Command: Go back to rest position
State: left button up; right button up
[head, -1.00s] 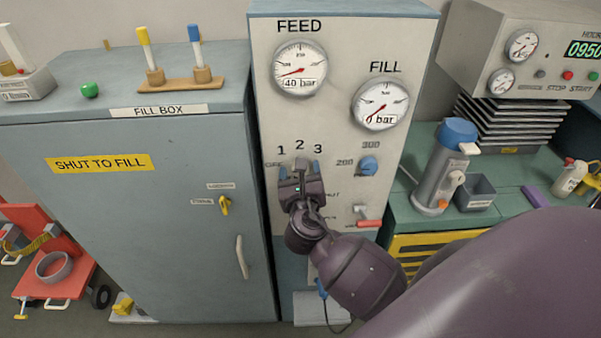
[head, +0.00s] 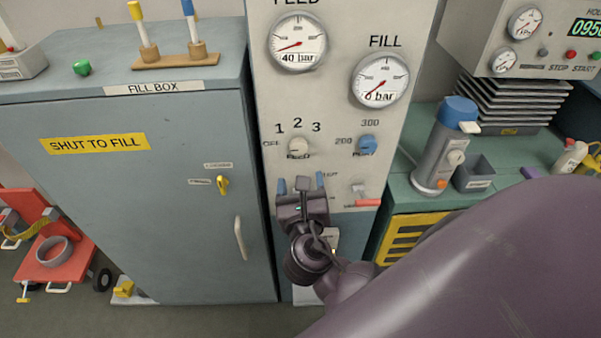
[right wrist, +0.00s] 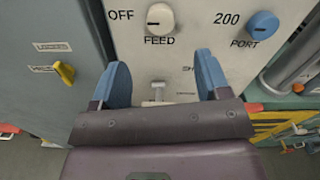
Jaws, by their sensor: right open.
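My right gripper (head: 301,186) is in front of the panel, below the white FEED knob (head: 298,146). In the right wrist view its two blue fingers (right wrist: 162,85) stand wide apart with nothing between them. The FEED knob (right wrist: 160,17) and the blue PORT knob (right wrist: 262,25) show beyond the fingertips, clear of them. A small pale lever (right wrist: 158,88) shows on the panel between the fingers. My left gripper is not in view.
The panel (head: 340,25) carries two gauges and a red-handled lever (head: 367,202). The grey fill box (head: 130,220) stands to the left. A green bench (head: 400,195) with a grey cylinder (head: 440,150) is on the right. A red cart (head: 60,260) is at far left.

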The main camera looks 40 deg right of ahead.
jog(key=shift+s+a, duration=0.15)
jog(key=shift+s, duration=0.15)
dwell(0.5)
